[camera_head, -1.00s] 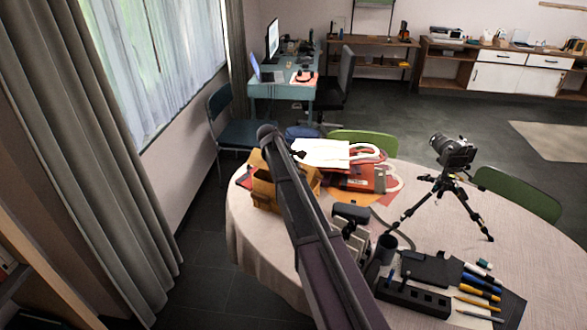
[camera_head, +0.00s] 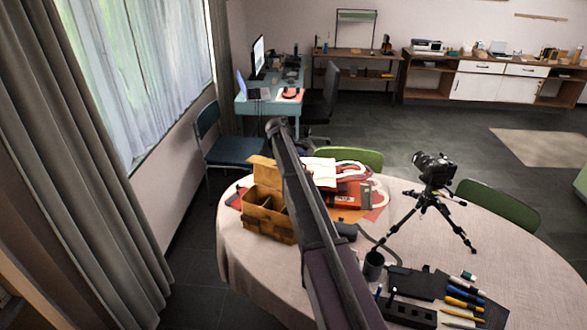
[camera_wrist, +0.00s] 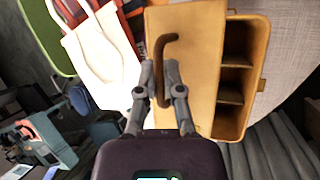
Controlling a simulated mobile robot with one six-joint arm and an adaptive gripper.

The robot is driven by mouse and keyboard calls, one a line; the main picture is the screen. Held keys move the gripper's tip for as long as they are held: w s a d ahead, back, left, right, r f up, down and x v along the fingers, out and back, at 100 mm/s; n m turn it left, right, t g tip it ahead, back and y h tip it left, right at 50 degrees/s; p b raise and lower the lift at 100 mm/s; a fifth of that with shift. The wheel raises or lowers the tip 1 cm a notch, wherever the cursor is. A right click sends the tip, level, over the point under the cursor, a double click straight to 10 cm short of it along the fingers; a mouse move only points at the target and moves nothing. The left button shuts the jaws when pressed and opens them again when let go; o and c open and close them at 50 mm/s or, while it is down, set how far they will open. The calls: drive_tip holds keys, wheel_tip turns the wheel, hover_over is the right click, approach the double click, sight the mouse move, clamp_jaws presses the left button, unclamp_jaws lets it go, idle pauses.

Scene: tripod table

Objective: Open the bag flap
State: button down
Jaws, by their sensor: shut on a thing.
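The tan bag (camera_head: 268,228) stands at the left of the round table, with divided compartments showing along its open top. Its flap (camera_head: 262,171) is raised behind the opening. In the wrist view, the flap (camera_wrist: 205,65) fills the middle and the bag's compartments (camera_wrist: 235,75) show to its right. A dark brown bent handle (camera_wrist: 158,48) is on the flap. My gripper (camera_wrist: 160,82) is shut on this handle, with one finger on each side. In the head view, my arm hides the gripper and part of the bag.
A red and white tote bag (camera_head: 350,190) lies right beside the bag; its white part (camera_wrist: 98,50) shows in the wrist view. A camera on a tripod (camera_head: 430,200) and a dark mat with pens (camera_head: 450,295) are further right on the table (camera_head: 240,265). A curtain hangs at left.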

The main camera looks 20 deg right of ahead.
drive_tip(key=shift+w+d, duration=0.55)
drive_tip(key=shift+w, duration=0.05)
drive_tip(key=c, duration=0.8)
unclamp_jaws()
drive_tip(key=shift+s, duration=0.1)
drive_tip(key=shift+o, duration=0.2)
drive_tip(key=shift+r, duration=0.1)
drive_tip(key=w+r+p, duration=0.9)
drive_tip(key=r+p, duration=0.3)
drive_tip(key=shift+w+d+r+p, duration=0.2)
drive_tip(key=shift+w+r+p, duration=0.05)
drive_tip(key=shift+w+p, duration=0.1)
idle(0.8)
idle(0.5)
drive_tip(key=s+a+f+m+y+b, duration=0.2)
drive_tip(key=s+a+f+b, duration=0.3)
drive_tip(key=s, duration=1.2)
drive_tip(key=s+a+f+m+y+b, duration=0.1)
drive_tip(key=s+a+f+m+b, duration=0.3)
drive_tip(key=s, duration=1.4)
drive_tip(key=s+a+f+m+y+b, duration=0.2)
drive_tip(key=s+a+f+b, duration=0.4)
drive_tip(key=s, duration=1.2)
wheel_tip(320, 180, down, 2)
drive_tip(key=shift+a+f+m+t+y, duration=0.1)
drive_tip(key=shift+a+m+t+y, duration=0.3)
drive_tip(key=shift+a, duration=0.45)
